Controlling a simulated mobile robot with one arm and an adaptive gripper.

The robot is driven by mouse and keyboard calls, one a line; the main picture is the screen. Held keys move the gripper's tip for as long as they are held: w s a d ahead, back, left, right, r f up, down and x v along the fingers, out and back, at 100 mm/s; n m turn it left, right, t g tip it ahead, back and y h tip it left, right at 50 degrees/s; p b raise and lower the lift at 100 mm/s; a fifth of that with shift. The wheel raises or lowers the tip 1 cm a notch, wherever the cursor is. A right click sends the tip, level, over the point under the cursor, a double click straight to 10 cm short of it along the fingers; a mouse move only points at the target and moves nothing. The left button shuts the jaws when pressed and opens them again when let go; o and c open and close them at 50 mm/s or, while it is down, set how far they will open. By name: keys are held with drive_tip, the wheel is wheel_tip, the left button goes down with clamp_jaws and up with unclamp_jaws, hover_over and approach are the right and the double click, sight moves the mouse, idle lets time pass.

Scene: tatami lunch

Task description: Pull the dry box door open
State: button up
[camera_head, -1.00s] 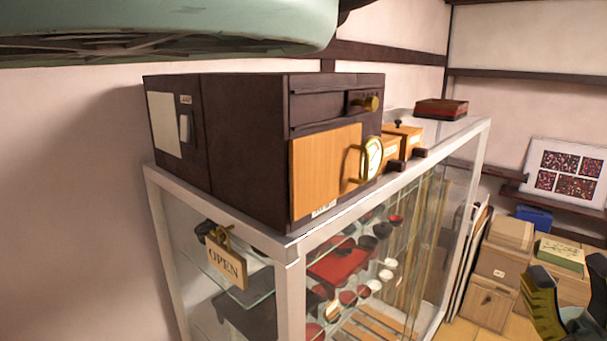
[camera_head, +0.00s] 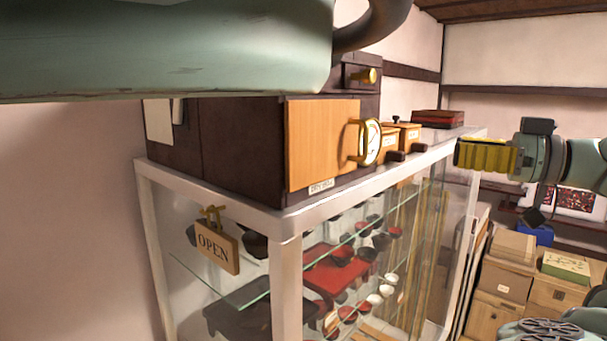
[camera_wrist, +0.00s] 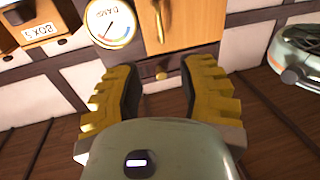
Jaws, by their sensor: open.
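The dry box (camera_head: 240,140) is a dark brown cabinet on top of a glass display case. Its light wooden door (camera_head: 318,145) looks closed, flush with the front. A brass handle (camera_head: 352,142) stands at the door's right edge, beside a round white gauge (camera_head: 371,143). My gripper (camera_head: 458,154), with yellow fingers, is to the right of the handle, apart from it, in the head view. In the wrist view, my gripper (camera_wrist: 160,75) is open and empty. The door (camera_wrist: 195,25), handle (camera_wrist: 157,20) and gauge (camera_wrist: 110,20) show beyond its fingertips.
The glass display case (camera_head: 285,295) holds bowls and trays, and an OPEN sign (camera_head: 217,247) hangs on it. Small wooden boxes (camera_head: 408,134) and a dark red box (camera_head: 437,118) sit on its top. Cartons (camera_head: 507,262) are stacked at the right.

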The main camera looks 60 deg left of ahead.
sight(365, 153)
drive_tip(key=p+x, duration=1.2)
drive_tip(key=x, duration=0.4)
drive_tip(key=shift+f, duration=0.1)
drive_tip(key=shift+o, duration=0.3)
clamp_jaws()
